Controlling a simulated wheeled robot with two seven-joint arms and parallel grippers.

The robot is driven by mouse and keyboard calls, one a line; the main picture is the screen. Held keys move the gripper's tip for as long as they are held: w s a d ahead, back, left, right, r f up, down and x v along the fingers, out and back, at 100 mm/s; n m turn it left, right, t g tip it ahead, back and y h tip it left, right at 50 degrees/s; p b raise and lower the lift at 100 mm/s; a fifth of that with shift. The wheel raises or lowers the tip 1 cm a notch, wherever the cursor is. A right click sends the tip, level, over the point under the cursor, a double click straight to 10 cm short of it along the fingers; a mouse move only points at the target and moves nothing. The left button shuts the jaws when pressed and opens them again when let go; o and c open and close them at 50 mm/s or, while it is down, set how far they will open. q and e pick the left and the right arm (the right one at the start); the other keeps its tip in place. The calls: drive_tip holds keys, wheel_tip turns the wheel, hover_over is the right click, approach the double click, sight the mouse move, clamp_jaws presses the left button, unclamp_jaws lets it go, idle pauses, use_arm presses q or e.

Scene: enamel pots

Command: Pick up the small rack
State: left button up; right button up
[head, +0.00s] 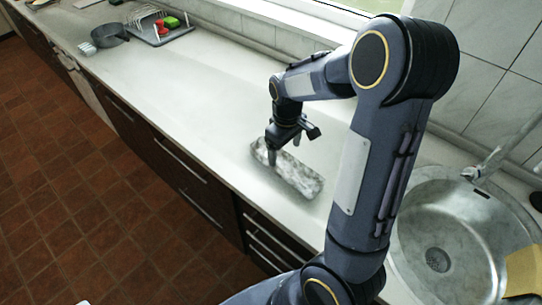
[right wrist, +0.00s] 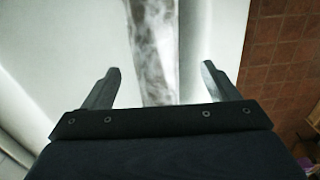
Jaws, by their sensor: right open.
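A long, low, mottled grey-and-white piece (head: 298,177) lies on the pale worktop in the head view; I cannot tell whether it is the small rack. My right gripper (head: 292,149) is just above its far left end. In the right wrist view the same piece (right wrist: 154,45) runs between the two spread fingers of the open gripper (right wrist: 162,70), with gaps on both sides. No touch is visible. A white wire rack (head: 148,20) stands far off at the upper left. My left gripper is not in view.
The worktop (head: 200,80) is clear between the mottled piece and the far end. A dark pan (head: 108,36) and a grey tray (head: 178,34) with red and green items are there. A round sink (head: 450,245) is at right. A tiled wall (head: 495,60) runs behind.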

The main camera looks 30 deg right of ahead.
sight(286, 162)
drive_tip(key=shift+s+f, duration=0.3)
drive_tip(key=shift+f, duration=0.6)
drive_tip(key=f, duration=0.3)
drive_tip(key=f+p, duration=0.1)
drive_tip(key=f, duration=0.1)
drive_tip(key=shift+w+d, duration=0.3)
drive_tip(key=c, duration=1.1)
drive_tip(key=shift+c, duration=0.2)
drive_tip(key=shift+r, duration=0.2)
